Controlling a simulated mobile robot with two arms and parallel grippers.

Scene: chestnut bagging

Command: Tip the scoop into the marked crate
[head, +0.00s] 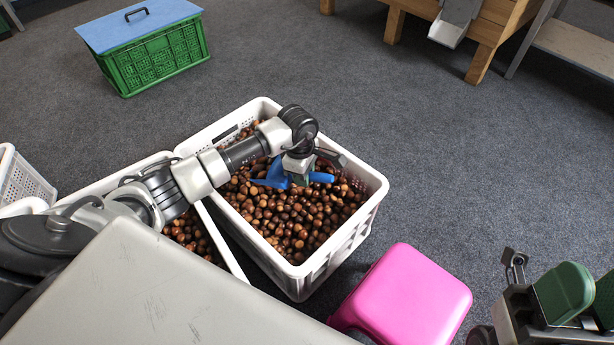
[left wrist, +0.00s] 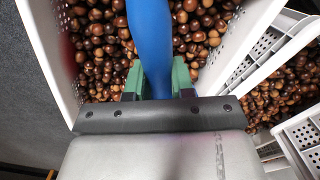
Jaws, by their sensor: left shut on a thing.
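My left gripper (head: 299,172) is shut on the blue scoop (head: 268,180), over a white crate (head: 376,190) full of chestnuts (head: 285,225). Blue parts of the scoop show on both sides of the gripper. In the left wrist view the scoop (left wrist: 151,40) runs up between the green fingers (left wrist: 158,80), with chestnuts behind it. I cannot see what the scoop's bowl holds. My right gripper (head: 590,296) is at the bottom right, its green fingers apart and empty. I see no clear mark on any crate.
A second white crate (head: 226,240) with chestnuts is partly hidden by my arm. Another white crate (head: 20,182) stands far left. A pink stool (head: 415,295) is right of the full crate. A green crate (head: 155,58) has a blue lid. The carpet at upper middle is free.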

